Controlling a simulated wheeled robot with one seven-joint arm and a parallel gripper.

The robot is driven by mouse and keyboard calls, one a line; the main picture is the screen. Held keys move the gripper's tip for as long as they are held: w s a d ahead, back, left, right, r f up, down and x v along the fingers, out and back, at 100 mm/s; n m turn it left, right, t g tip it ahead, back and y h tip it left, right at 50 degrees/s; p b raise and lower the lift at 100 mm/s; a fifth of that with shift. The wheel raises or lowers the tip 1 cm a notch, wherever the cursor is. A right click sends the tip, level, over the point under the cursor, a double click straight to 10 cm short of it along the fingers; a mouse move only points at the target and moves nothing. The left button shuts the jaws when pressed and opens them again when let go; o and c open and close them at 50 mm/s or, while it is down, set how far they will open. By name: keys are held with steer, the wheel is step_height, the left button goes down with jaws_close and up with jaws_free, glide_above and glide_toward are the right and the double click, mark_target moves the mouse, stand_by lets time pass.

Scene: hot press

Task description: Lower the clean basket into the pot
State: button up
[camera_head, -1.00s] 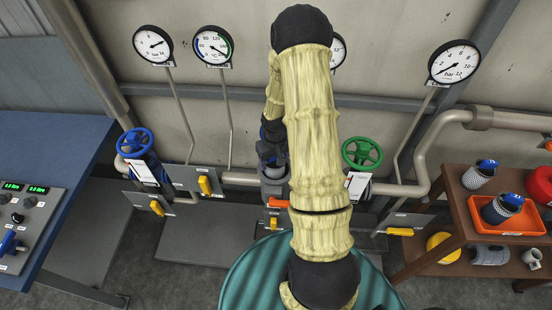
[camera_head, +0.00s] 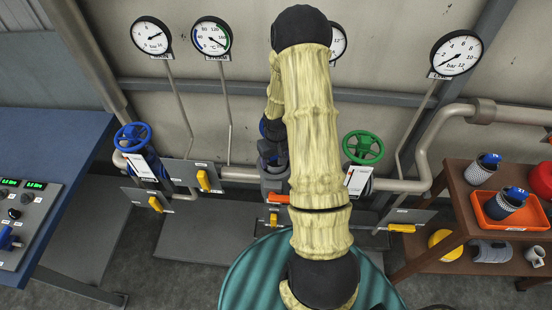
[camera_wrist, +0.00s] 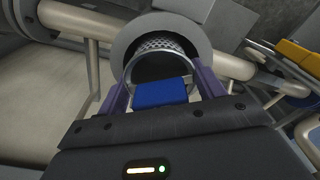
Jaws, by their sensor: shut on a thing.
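The basket (camera_wrist: 158,45) is a mesh cylinder with a blue grip block (camera_wrist: 160,92), seen in the wrist view. My gripper (camera_wrist: 163,88) is shut on this block, with a purple finger on each side. The pot (camera_wrist: 124,45) shows as a wide grey ring around the basket's mesh rim. The basket looks lined up with the pot's opening, at least partly inside; its depth and lower end are hidden. In the head view, the grey pot (camera_head: 273,185) stands on the pipe line below my gripper, and my arm hides much of both.
Blue (camera_head: 132,138) and green (camera_head: 363,147) handwheels flank the pot. An orange lever (camera_head: 279,199) sits at its front. The brown shelf (camera_head: 455,180) at right holds another basket (camera_head: 482,169) and an orange tray (camera_head: 510,225) with a similar one. A blue table (camera_head: 55,145) stands left.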

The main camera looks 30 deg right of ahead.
steer(key=shift+s+a+f+b, duration=0.15)
steer(key=shift+s+f+b, duration=0.2)
steer(key=shift+f, duration=0.25)
steer(key=shift+s+a+f+b, duration=0.1)
steer(key=shift+s+f+b, duration=0.2)
steer(key=shift+f, duration=0.25)
steer(key=o, duration=1.2)
steer(key=shift+s, duration=0.1)
steer(key=shift+w+d+r+p, duration=0.15)
steer(key=shift+w+r+p, duration=0.1)
steer(key=shift+r+p, duration=0.4)
steer(key=shift+w+d+r+p, duration=0.15)
steer(key=shift+w+r+p, duration=0.1)
steer(key=shift+r+p, duration=0.35)
steer(key=shift+o, duration=0.6)
steer(key=shift+w+r+p, duration=0.15)
steer(key=shift+r+p, duration=0.1)
steer(key=shift+p, duration=0.05)
steer(key=shift+w+r+p, duration=0.1)
steer(key=shift+r+p, duration=2.1)
steer(key=shift+r, duration=0.85)
